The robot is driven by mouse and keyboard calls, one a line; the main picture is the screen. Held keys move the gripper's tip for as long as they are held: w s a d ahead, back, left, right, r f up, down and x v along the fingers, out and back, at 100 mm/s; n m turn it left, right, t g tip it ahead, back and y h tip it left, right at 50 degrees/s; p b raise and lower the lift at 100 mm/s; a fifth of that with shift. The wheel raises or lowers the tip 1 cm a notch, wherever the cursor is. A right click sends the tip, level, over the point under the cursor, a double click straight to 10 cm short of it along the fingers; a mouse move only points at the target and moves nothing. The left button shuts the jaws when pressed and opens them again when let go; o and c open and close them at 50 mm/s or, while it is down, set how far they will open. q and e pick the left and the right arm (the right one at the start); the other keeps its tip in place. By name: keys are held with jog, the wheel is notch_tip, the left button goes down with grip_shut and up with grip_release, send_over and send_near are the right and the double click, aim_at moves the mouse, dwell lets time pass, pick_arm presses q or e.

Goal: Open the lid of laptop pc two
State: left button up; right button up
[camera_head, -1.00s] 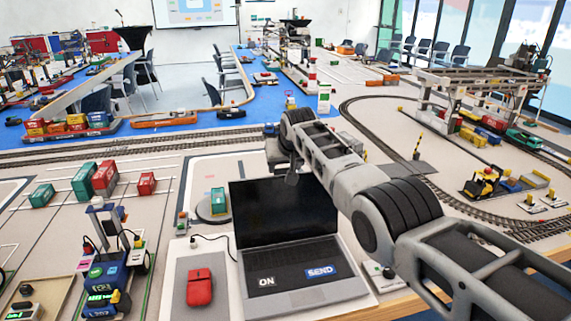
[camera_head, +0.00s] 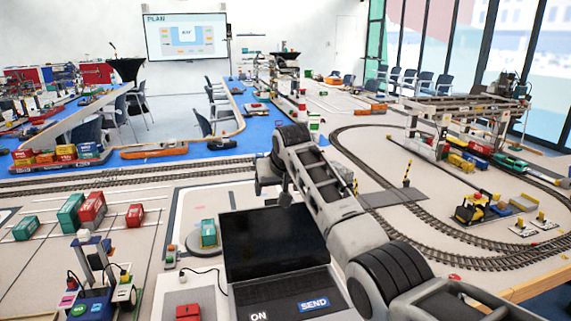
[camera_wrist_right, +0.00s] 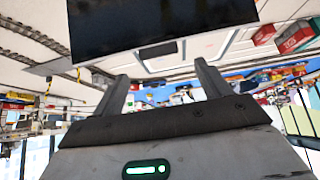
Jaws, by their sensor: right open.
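The laptop (camera_head: 275,245) stands at the bottom centre of the head view. Its lid is raised, with a dark screen facing me, and its keyboard base (camera_head: 290,292) carries labels reading ON and SEND. The base is cut off by the bottom edge. My right arm reaches across from the lower right, and its gripper (camera_head: 268,178) is at the lid's top edge in the picture, mostly hidden by my wrist. In the right wrist view the two fingers (camera_wrist_right: 162,85) are apart with nothing between them, just beside the dark screen (camera_wrist_right: 155,22). My left gripper is not in view.
Model rails (camera_head: 440,225) curve around on the right, with a yellow vehicle (camera_head: 474,208). A small crane (camera_head: 92,280) stands at lower left.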

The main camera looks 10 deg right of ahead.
jog(key=b+v, duration=0.1)
jog(key=v, duration=1.1)
jog(key=shift+b, duration=0.3)
jog(key=s+d+f+g, duration=0.1)
jog(key=s+f, duration=0.4)
jog(key=f, duration=0.3)
jog(key=s+d+f, duration=0.1)
jog(key=s+f, duration=0.3)
jog(key=f, duration=0.4)
jog(key=s+d+f+g, duration=0.1)
jog(key=s+d+f, duration=0.1)
jog(key=s+f, duration=0.45)
jog(key=s+d+f+n+g, duration=0.1)
jog(key=s+f, duration=0.3)
jog(key=s, duration=0.9)
jog(key=s+d+f+n+g, duration=0.1)
jog(key=s+f, duration=0.4)
jog(key=s, duration=0.7)
jog(key=w+a+f+t+y, duration=0.2)
jog(key=w+a+f+t, duration=0.3)
jog(key=f, duration=0.3)
jog(key=shift+w+a+t+y, duration=0.35)
jog(key=shift+w+t, duration=0.1)
jog(key=shift+t, duration=0.45)
